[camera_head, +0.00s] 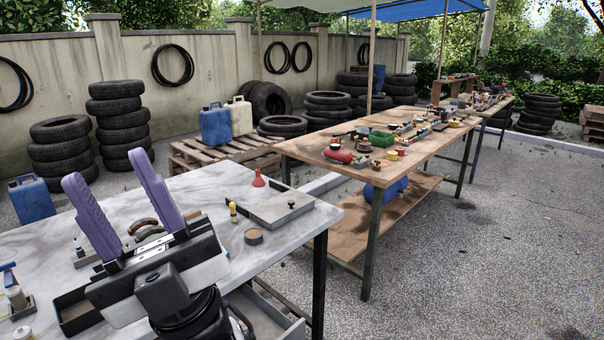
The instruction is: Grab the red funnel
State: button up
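The red funnel (259,179) stands upright, wide end down, on the grey-white cart top (195,190), near its far right edge. It is just behind a flat grey metal tray or plate (275,208). My gripper (107,198) is in the left foreground, with two purple fingers pointing up and spread wide apart. It is open, and nothing shows between the fingers. The funnel is to the right of the fingers and farther away, not touching them. My gripper's body hides part of the cart top.
A small yellow-topped item (233,211) and a round brown tin (254,237) stand on the cart top between my gripper and the plate. An open drawer (265,312) juts out below. A wooden table (310,149) with many small items stands behind right. Gravel on the right is clear.

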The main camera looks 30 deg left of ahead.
aim_at(258, 181)
jog(key=i+l+u, duration=0.1)
jog(key=i, duration=1.15)
jog(key=i+l+u, duration=0.1)
jog(key=i+u, duration=0.35)
jog(key=i+l+u, duration=0.25)
jog(key=u, duration=0.2)
jog(key=i+l+u, duration=0.15)
jog(key=u, duration=0.25)
jog(key=i+l+u, duration=0.2)
jog(key=u, duration=0.2)
jog(key=i+l+u, duration=0.1)
jog(key=l+u, duration=0.5)
jog(key=u, duration=0.2)
jog(key=i+l+u, duration=0.1)
jog(key=l+u, duration=0.3)
jog(key=j, duration=0.1)
